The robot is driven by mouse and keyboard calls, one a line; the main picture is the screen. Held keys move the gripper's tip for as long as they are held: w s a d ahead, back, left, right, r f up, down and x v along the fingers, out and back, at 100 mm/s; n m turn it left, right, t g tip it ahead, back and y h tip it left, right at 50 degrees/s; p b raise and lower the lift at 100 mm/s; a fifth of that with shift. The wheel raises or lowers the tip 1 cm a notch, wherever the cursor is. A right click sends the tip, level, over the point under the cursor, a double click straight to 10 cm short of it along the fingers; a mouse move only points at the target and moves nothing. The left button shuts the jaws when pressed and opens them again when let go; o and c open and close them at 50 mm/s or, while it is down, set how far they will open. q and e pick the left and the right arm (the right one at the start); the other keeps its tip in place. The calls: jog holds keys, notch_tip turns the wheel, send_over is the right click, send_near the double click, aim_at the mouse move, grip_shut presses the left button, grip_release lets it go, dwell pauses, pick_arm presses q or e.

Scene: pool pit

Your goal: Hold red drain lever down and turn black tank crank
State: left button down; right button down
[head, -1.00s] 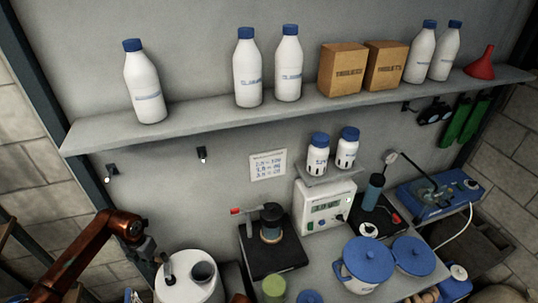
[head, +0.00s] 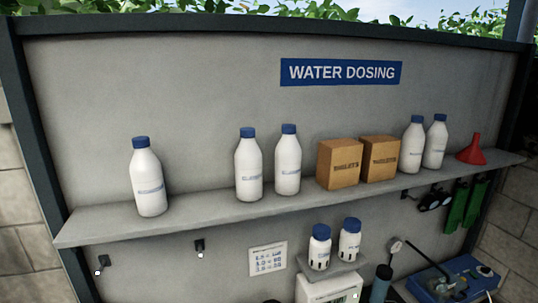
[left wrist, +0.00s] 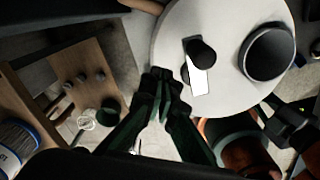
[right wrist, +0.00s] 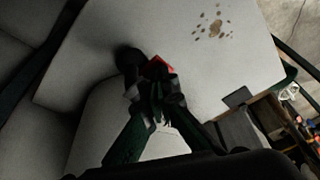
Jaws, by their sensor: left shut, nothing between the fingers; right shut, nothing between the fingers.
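In the left wrist view a round white tank top (left wrist: 215,22) carries a black knob on a bright metal plate, which looks like the tank crank (left wrist: 201,52), and a dark round opening (left wrist: 268,54). My left gripper (left wrist: 165,82) is shut and empty at the tank's edge, left of the crank; contact cannot be told. In the right wrist view my right gripper (right wrist: 153,88) is shut and empty. A small red piece (right wrist: 158,66), perhaps the drain lever, shows just beyond its fingertips, partly hidden, beside a dark round part (right wrist: 128,58). Neither gripper shows in the head view.
In the head view a shelf (head: 290,208) holds several white bottles, two brown boxes (head: 338,163) and a red funnel (head: 472,148). A white meter (head: 328,287) and a blue device (head: 455,281) show below. A wooden shelf unit (left wrist: 95,55) is left of the tank.

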jog(key=shift+f, duration=0.65)
dwell(0.5)
jog(key=shift+f, duration=0.1)
